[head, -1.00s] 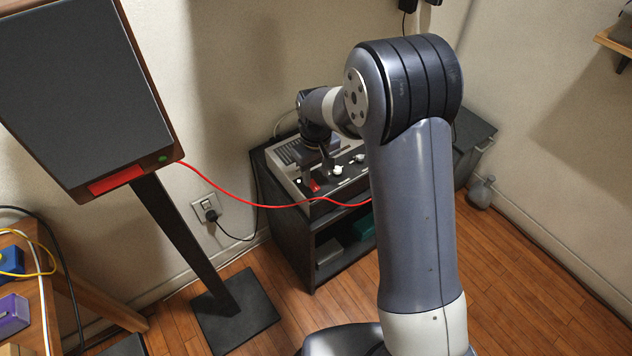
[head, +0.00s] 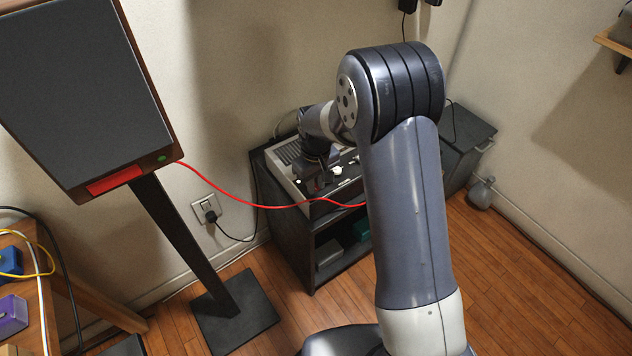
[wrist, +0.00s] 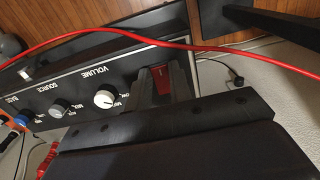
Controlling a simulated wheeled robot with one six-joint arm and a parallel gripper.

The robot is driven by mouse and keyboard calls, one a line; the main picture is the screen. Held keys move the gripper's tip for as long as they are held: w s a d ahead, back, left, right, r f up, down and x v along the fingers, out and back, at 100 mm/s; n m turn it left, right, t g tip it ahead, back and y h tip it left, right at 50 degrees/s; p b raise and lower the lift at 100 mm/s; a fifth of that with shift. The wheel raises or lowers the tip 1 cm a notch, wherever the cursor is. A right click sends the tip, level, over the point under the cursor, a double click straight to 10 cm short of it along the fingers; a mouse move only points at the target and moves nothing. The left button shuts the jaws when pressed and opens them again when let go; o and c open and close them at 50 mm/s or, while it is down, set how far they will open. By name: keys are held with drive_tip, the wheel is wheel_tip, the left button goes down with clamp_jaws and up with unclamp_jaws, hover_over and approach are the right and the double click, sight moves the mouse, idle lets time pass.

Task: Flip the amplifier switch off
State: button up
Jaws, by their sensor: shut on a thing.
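The amplifier (head: 283,176) sits on top of a dark cabinet, with its knob panel facing up and forward. The red switch (wrist: 161,72) is beside the volume knob. My gripper (wrist: 163,84) has its two fingers closed on the sides of the switch. In the head view my gripper (head: 314,184) is down at the amplifier's front, and the switch is hidden behind it.
A red cable (head: 262,205) runs from the speaker (head: 75,80) across the amplifier's front; it crosses close beyond the switch in the wrist view. The black cabinet (head: 283,240) stands against the wall by an outlet (head: 206,208). Open wooden floor lies in front.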

clamp_jaws()
drive_tip(key=shift+r+p, duration=0.15)
drive_tip(key=shift+p, duration=0.15)
drive_tip(key=shift+w+r+g+p, duration=0.1)
drive_tip(key=shift+g+p, duration=0.2)
drive_tip(key=shift+p, duration=0.15)
drive_tip(key=shift+w+a+g+h+p, duration=0.15)
drive_tip(key=shift+g+h+p, duration=0.3)
drive_tip(key=shift+p, duration=0.4)
drive_tip(key=shift+w+g+h+p, duration=0.1)
drive_tip(key=shift+g+h+p, duration=0.25)
drive_tip(key=shift+g+p, duration=0.1)
drive_tip(key=o, duration=0.7)
unclamp_jaws()
